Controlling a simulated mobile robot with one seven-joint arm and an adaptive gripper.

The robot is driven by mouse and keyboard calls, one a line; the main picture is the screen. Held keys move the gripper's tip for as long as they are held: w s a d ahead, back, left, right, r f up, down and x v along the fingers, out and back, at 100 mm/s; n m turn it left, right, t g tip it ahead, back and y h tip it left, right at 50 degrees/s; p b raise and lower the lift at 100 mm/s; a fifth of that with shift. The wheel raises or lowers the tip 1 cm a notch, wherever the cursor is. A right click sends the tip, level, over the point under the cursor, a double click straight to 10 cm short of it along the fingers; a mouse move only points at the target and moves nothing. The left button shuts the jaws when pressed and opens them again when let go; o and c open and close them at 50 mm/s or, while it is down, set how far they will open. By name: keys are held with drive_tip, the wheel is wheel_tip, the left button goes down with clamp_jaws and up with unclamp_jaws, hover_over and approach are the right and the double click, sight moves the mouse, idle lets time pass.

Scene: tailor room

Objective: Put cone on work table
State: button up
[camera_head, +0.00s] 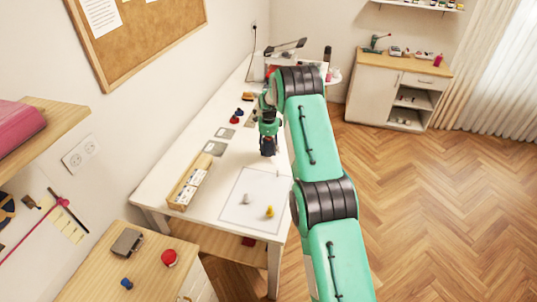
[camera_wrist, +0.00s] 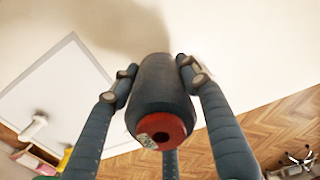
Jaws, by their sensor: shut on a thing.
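My gripper (camera_head: 268,134) is over the white work table (camera_head: 222,187), above its middle part near the right edge. Its fingers are closed around a dark grey cone (camera_wrist: 165,88) with a red end that has a hole in it. The cone also shows in the head view as a small dark shape (camera_head: 268,149) under the gripper. In the wrist view its red end faces the camera and its far end points to the white tabletop, where a shadow lies. I cannot tell whether it touches the table.
A pale outlined square (camera_head: 240,212) on the table carries a small white spool (camera_head: 247,199) and a yellow one (camera_head: 269,212). A wooden tray (camera_head: 177,195) lies left of it. Grey squares and dark items lie farther back. The tabletop around the cone looks clear.

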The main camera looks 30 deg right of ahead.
sight(268, 159)
drive_tip(key=shift+f, duration=1.55)
drive_tip(key=shift+f, duration=0.15)
drive_tip(key=o, duration=1.3)
wheel_tip(268, 159, up, 12)
drive_tip(key=shift+s+r, duration=0.1)
drive_tip(key=shift+r, duration=0.1)
